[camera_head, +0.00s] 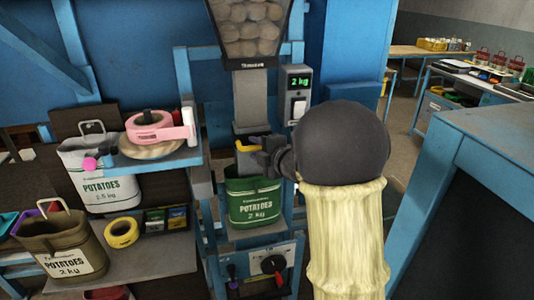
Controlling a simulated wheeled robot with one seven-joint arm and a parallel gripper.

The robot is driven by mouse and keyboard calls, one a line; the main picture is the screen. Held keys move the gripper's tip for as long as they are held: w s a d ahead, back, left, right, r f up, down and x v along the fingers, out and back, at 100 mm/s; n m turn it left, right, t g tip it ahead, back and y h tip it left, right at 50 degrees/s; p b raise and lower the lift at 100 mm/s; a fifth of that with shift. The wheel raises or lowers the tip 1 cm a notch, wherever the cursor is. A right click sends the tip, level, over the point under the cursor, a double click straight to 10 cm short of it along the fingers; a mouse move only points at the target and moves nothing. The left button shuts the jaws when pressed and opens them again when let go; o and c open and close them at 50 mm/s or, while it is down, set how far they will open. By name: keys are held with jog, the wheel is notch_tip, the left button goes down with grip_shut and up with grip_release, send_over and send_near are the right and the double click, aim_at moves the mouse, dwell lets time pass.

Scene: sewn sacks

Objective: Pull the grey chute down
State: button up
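The grey chute (250,98) hangs below a dark-framed hopper (250,30) full of potatoes. Its lower end sits above the open mouth of a green sack (254,205) marked "POTATOES 2 kg". A yellow piece (247,147) shows at the chute's lower end, just over the sack. My gripper (260,147), dark grey, reaches in from the right at this yellow piece. Its fingers overlap the chute's lower end in the view; their gap is too small and hidden to tell whether they hold it. My arm hides what lies behind it on the right.
A panel (296,92) right of the chute reads "2 kg". A control box with a dial (274,264) stands below the sack. At left, a blue shelf (165,159) holds pink tape. A blue table (497,128) stands close on the right.

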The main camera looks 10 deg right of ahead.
jog(key=b+v, duration=0.2)
jog(key=v, duration=1.5)
jog(key=shift+s, duration=0.2)
jog(key=shift+w+d+f, duration=0.1)
jog(key=shift+f, duration=0.05)
notch_tip(320, 180, down, 7)
jog(key=m+g+h+p, duration=0.25)
jog(key=m+h, duration=0.35)
jog(key=m, duration=0.6)
jog(key=s+a+f+m+g+p, duration=0.1)
jog(key=s+a+f+m+g, duration=0.2)
jog(key=s, duration=0.4)
jog(key=s+a+f+m+g, duration=0.3)
jog(key=s+f+m+g, duration=0.3)
jog(key=s, duration=0.1)
jog(key=shift+a+m+p, duration=0.3)
jog(key=shift+p, duration=0.05)
